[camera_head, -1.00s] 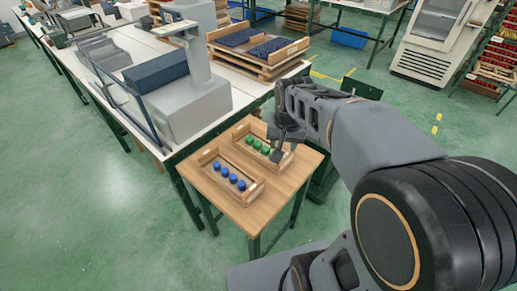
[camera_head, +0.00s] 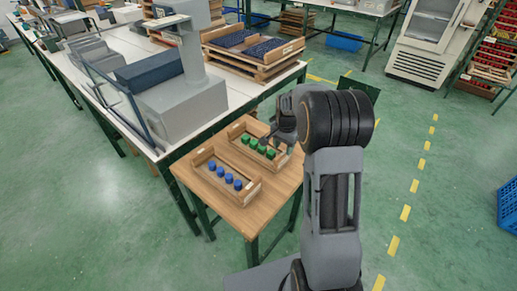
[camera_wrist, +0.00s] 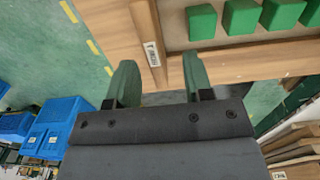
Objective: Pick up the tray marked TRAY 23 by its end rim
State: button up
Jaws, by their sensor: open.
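Two wooden trays stand side by side on a small wooden table. The tray with green blocks (camera_head: 236,131) is farther back, and the tray with blue pieces (camera_head: 202,155) is nearer. My gripper (camera_head: 283,135) is at the right end of the green-block tray. In the wrist view my gripper (camera_wrist: 159,62) is open, with one finger on either side of the tray's end rim (camera_wrist: 147,25). A small white label with dark print shows on the rim; I cannot read its number. Contact between fingers and rim cannot be told.
The small table (camera_head: 250,215) has bare wood at its front. A long workbench (camera_head: 150,150) with a grey machine (camera_head: 180,105) and stacked wooden trays with dark blue contents (camera_head: 265,70) stands behind it. Green floor is open at right; blue crates (camera_wrist: 50,130) show in the wrist view.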

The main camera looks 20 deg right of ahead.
aim_at(283, 159)
jog(key=f, duration=0.5)
jog(key=shift+s, duration=0.4)
jog(key=shift+f, duration=0.75)
jog(key=shift+f, duration=0.1)
jog(key=shift+c, duration=0.2)
grip_shut()
